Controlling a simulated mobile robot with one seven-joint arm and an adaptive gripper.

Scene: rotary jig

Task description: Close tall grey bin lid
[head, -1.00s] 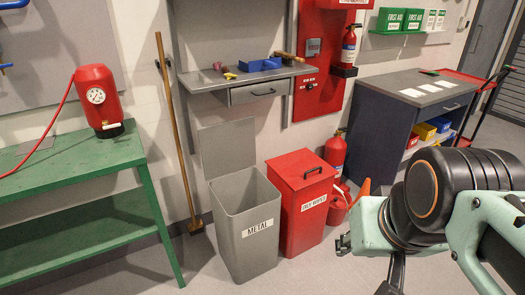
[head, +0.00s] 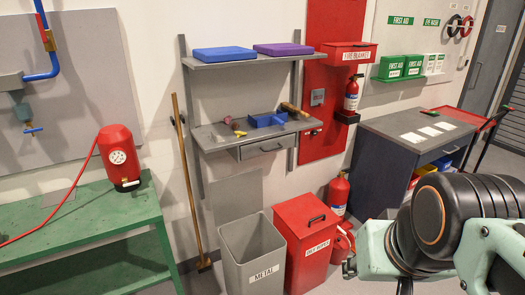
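The tall grey bin (head: 256,254) stands on the floor against the wall, with a METAL label on its front. Its grey lid (head: 237,197) is open, standing upright at the back edge by the wall. My arm is at the lower right in the head view. The part of my gripper in view (head: 349,268) is at the arm's left end, right of the bins and apart from them. Its fingers are too small and partly cut off to tell their state.
A red bin (head: 307,244) with its lid shut stands right beside the grey bin. A broom (head: 187,180) leans on the wall at left. A green bench (head: 86,221) is at left. A shelf with a drawer (head: 262,149) hangs above the bins. A dark cabinet (head: 385,168) stands at right.

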